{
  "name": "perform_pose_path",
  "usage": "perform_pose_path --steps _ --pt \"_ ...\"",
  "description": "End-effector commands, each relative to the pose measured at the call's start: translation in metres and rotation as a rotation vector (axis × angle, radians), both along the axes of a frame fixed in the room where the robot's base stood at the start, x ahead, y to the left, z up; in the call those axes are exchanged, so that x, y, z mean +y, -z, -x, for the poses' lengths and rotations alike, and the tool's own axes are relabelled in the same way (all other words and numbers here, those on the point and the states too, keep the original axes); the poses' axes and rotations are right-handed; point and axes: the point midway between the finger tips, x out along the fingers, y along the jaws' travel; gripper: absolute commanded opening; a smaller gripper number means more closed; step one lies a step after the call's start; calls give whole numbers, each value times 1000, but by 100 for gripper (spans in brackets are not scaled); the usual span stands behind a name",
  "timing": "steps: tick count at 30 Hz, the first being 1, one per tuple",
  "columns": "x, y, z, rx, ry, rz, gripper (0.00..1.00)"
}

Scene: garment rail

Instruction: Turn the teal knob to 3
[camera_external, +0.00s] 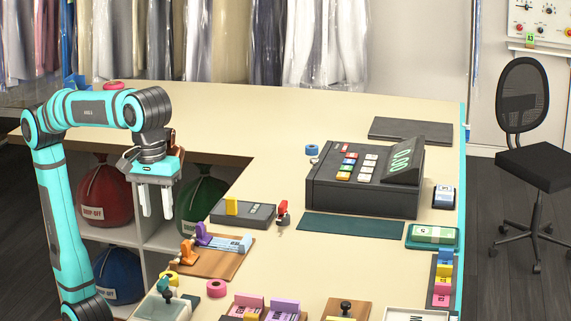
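My gripper (155,201) hangs fingers-down at the left, beside the counter's inner edge and in front of the shelves. Its two white fingers are apart with nothing between them. A small dark teal upright piece (165,287) stands on a pale box (160,306) at the bottom edge, below my gripper in the picture. It may be the teal knob, but its shape and any numbers are too small to read. A wall panel (543,18) at the top right carries several small coloured knobs; I cannot make out a teal one or its setting there.
The counter (260,105) holds a black cash register (362,178), a dark box with a yellow block (243,212), a wooden board with purple and orange clips (215,256), and pink tape (216,288). Bagged garments hang behind. A black chair (530,150) stands right.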

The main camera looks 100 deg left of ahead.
Motion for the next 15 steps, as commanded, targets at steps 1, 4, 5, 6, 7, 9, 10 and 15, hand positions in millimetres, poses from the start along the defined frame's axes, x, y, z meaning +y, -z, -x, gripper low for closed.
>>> perform_pose_path --steps 1,4,5,6,7,9,10,15 --pt "-5 -2 0 19 -20 -9 37" --pt "-7 -3 2 41 -49 -21 37" --pt "-8 -2 2 44 -53 -23 37" --pt "-8 0 2 46 -55 -24 37" --pt "-8 2 2 47 -56 -24 37" --pt "-8 9 2 47 -56 -24 37" --pt "-7 13 2 47 -56 -25 37" --pt "-7 41 2 47 -55 -24 37"
